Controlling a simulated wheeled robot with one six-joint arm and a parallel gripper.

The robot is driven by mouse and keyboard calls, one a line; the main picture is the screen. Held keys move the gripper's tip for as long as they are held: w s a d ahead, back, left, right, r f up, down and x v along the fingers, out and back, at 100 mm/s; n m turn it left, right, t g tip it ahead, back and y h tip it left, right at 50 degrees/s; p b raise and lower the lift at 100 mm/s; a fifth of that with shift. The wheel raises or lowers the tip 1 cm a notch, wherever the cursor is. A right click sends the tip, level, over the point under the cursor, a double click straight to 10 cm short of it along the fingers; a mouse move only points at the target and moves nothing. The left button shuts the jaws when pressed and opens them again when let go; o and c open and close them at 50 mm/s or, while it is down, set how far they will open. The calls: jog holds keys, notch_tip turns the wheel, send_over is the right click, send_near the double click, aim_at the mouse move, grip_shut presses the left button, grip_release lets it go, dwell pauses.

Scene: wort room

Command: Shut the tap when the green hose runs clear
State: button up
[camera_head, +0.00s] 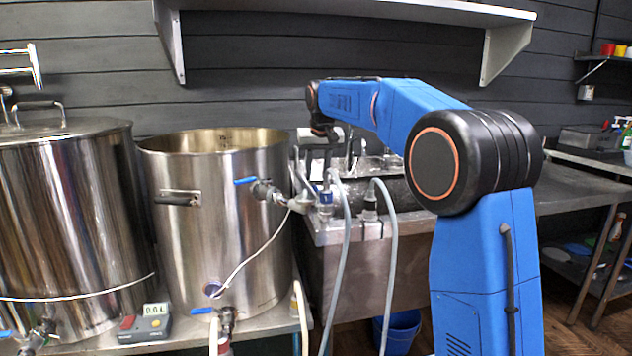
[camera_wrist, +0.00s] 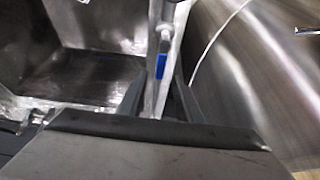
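My gripper is at the end of the blue arm, above the sink's edge in the head view, partly hidden there. In the wrist view my gripper (camera_wrist: 158,95) has its two dark fingers apart, with a metal pipe and a blue tap lever (camera_wrist: 160,72) showing between them. I cannot tell whether the fingers touch the pipe. A tap body with blue on it (camera_head: 325,197) stands below the gripper in the head view. Two pale hoses (camera_head: 345,262) (camera_head: 391,262) hang over the sink front. Neither looks clearly green, and no water flow can be made out.
An open steel kettle (camera_head: 210,240) with a blue-handled valve (camera_head: 246,181) stands left of the steel sink (camera_head: 345,275). A lidded kettle (camera_head: 60,220) stands farther left, near a meter reading about 0.0 (camera_head: 146,322). A shelf (camera_head: 350,8) overhangs the wall. A blue bucket (camera_head: 398,332) is below.

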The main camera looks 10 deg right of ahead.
aim_at(315, 187)
jog(key=shift+x, duration=1.9)
grip_shut()
